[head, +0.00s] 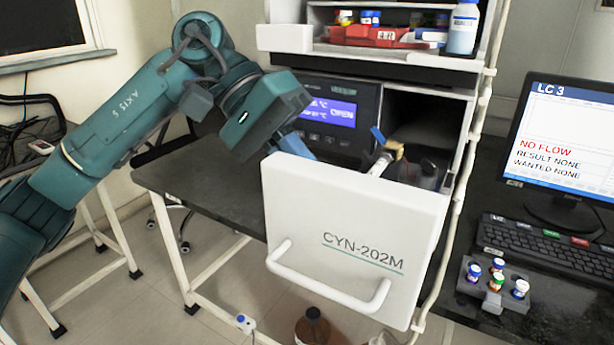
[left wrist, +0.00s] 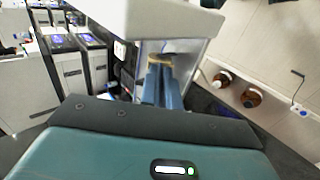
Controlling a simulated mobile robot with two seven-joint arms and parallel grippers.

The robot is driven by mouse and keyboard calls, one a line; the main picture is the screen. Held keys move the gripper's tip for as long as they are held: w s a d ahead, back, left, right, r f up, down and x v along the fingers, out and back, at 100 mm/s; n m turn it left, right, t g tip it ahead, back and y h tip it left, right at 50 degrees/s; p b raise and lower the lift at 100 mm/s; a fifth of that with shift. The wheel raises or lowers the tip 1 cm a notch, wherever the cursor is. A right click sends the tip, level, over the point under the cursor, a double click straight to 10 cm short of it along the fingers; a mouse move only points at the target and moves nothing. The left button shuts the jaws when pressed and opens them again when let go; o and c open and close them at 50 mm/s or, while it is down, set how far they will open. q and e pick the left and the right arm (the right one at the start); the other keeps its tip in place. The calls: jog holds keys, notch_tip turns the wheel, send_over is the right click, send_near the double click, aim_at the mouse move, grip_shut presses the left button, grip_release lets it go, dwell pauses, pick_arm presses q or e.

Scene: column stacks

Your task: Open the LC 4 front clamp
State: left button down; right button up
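A white door or drawer front marked CYN-202M (head: 345,235) stands out in front of the instrument, with a handle on it. Behind its top edge a tan clamp-like piece (head: 393,150) sits at the end of a pale tube (head: 380,165), with a blue lever-like part (head: 378,136) beside it. My left gripper reaches down behind the white front, so its fingertips are hidden in the head view. In the left wrist view its blue fingers (left wrist: 162,88) are close together, pointing at a tan piece (left wrist: 160,60); contact is unclear. No LC 4 label is readable.
The instrument display (head: 328,112) reads OPEN. The monitor (head: 562,140) at right reads LC 3 and NO FLOW. A vial rack (head: 492,300) stands before the keyboard (head: 555,250). A red tray (head: 365,36) and bottle (head: 463,28) sit on top.

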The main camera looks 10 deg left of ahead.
pick_arm(q)
jog(key=c, duration=1.6)
grip_release()
jog(key=p+v, duration=0.1)
jog(key=v, duration=1.2)
jog(key=shift+w+r, duration=0.1)
pick_arm(e)
jog(key=shift+w+a+f+g, duration=0.1)
jog(key=shift+a+f+g, duration=0.2)
jog(key=shift+f+g, duration=0.1)
jog(key=shift+w+r, duration=0.1)
jog(key=shift+r, duration=0.05)
